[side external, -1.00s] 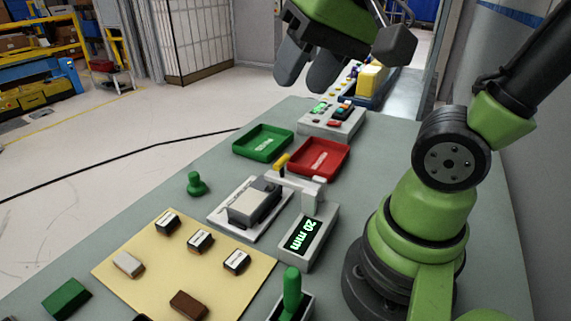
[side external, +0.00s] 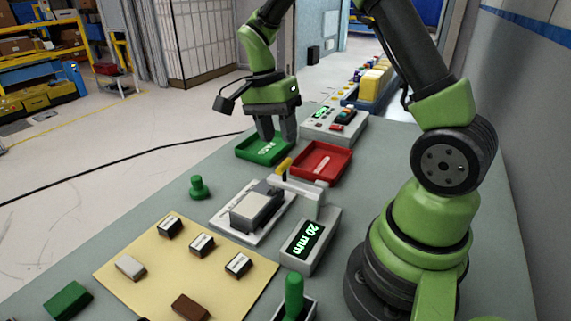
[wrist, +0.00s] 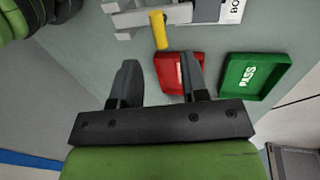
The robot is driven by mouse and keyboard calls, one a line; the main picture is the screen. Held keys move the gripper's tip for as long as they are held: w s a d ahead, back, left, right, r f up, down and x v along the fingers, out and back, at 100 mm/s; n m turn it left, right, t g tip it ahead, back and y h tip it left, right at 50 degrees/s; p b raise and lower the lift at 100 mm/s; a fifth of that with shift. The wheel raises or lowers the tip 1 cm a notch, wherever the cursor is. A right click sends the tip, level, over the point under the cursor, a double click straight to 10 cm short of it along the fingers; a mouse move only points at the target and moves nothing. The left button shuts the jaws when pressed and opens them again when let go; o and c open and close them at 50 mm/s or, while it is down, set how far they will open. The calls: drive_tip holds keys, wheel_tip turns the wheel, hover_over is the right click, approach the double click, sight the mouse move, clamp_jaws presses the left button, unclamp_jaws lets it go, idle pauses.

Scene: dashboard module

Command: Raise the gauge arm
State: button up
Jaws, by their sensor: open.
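The gauge (side external: 310,242) is a grey box with a lit display reading 20 mm. Its pale gauge arm (side external: 297,187) reaches left from a post, with a yellow handle (side external: 284,166) at its end. In the wrist view the yellow handle (wrist: 159,30) is above the jaws, near the red tray. A grey block (side external: 256,208) sits on the white plate (side external: 222,217) beside the gauge. My gripper (side external: 278,138) is open and empty, pointing down beyond the yellow handle, apart from it. It also shows in the wrist view (wrist: 160,75).
A green PASS tray (side external: 247,153) and a red tray (side external: 337,168) stand behind the gauge. A control box (side external: 332,127) is farther back. A tan mat (side external: 125,290) with several small blocks lies in front. A green knob (side external: 198,188) stands at left.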

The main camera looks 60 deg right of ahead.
sight(285, 161)
drive_tip(key=x, duration=0.7)
drive_tip(key=shift+f, duration=0.2)
clamp_jaws()
